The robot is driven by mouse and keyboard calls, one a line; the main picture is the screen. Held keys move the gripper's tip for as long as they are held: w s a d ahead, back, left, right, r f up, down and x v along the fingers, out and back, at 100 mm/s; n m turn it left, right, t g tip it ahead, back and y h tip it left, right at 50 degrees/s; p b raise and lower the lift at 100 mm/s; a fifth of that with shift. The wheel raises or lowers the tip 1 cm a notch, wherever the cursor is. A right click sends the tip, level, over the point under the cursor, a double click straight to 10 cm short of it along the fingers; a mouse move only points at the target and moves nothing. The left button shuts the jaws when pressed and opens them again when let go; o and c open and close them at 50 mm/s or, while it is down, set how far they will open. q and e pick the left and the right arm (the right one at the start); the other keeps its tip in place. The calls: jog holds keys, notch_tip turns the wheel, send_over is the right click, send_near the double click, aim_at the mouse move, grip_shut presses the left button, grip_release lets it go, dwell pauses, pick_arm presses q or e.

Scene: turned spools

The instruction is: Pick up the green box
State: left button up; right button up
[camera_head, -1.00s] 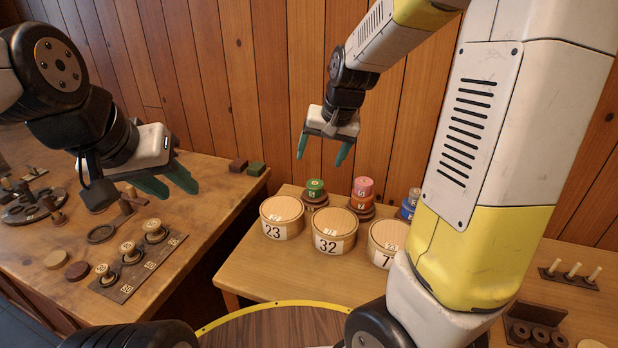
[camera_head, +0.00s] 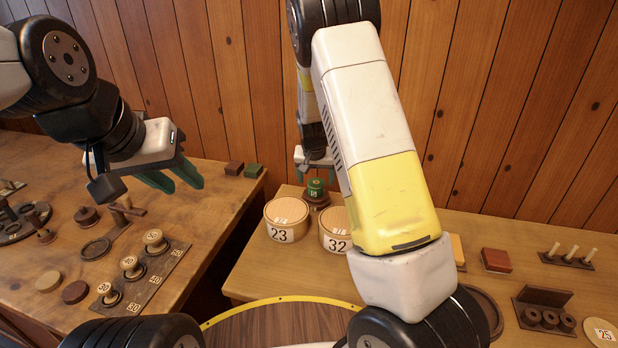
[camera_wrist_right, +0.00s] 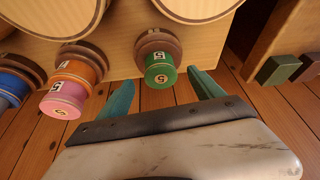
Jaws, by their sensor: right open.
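A small green box (camera_head: 253,170) sits on the left table near its far right corner, beside a dark brown block (camera_head: 234,168). The box also shows in the right wrist view (camera_wrist_right: 276,70), at the right. My right gripper (camera_wrist_right: 162,93) is open and empty. In the wrist view a green spool (camera_wrist_right: 160,72) on a brown base lies between and beyond its fingertips. In the head view my right gripper is mostly hidden behind my arm, just above the green spool (camera_head: 316,188). My left gripper (camera_head: 180,184) is open and empty above the left table.
Round lidded boxes numbered 23 (camera_head: 286,232) and 32 (camera_head: 334,243) stand on the right table. An orange and pink spool stack (camera_wrist_right: 70,90) and a blue spool (camera_wrist_right: 14,86) stand near the green spool. A gap separates the tables. A wooden wall rises behind.

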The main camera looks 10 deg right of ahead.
aim_at(316, 183)
jog(key=x, duration=0.4)
jog(key=shift+w+f, duration=0.3)
jog(key=c, duration=1.4)
jog(key=shift+r, duration=0.1)
jog(key=shift+c, duration=0.2)
